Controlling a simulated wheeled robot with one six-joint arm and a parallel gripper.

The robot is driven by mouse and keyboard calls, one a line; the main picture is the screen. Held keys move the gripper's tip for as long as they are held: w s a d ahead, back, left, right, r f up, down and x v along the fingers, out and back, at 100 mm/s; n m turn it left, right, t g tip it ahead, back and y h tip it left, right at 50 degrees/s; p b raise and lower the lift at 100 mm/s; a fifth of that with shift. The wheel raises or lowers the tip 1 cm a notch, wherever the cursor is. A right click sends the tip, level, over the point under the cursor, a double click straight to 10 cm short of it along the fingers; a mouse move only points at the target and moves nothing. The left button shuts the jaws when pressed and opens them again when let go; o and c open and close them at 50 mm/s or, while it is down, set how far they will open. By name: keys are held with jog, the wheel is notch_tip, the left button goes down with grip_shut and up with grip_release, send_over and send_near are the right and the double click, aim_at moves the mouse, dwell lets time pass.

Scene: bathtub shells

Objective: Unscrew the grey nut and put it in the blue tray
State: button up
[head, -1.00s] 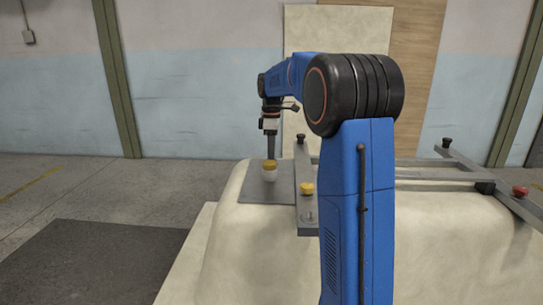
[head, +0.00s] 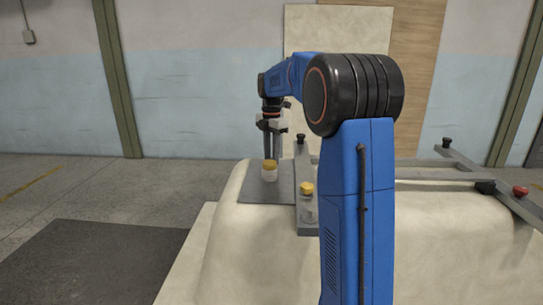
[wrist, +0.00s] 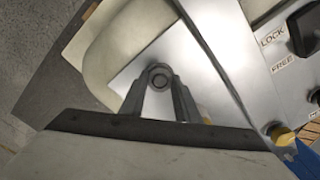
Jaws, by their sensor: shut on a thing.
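My gripper (head: 271,157) points down over the flat grey plate (head: 250,190) on the left end of the pale shell. In the wrist view the two fingertips (wrist: 160,73) are shut on a small round grey nut (wrist: 161,83) with a dark centre, at the plate. No blue tray can be made out for sure.
A metal bar (head: 307,228) beside the plate carries a yellow knob (head: 307,188). The wrist view shows its LOCK and FREE lettering and a black knob (wrist: 306,28). A rail frame with a red knob (head: 520,191) lies to the right. A dark mat (head: 90,265) covers floor at left.

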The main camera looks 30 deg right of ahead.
jog(key=n, duration=0.4)
jog(key=shift+n, duration=0.4)
jog(key=o, duration=1.2)
jog(key=shift+c, duration=0.8)
jog(key=m, duration=0.6)
jog(key=shift+m, duration=0.3)
jog(key=m, duration=0.6)
jog(key=shift+m, duration=0.3)
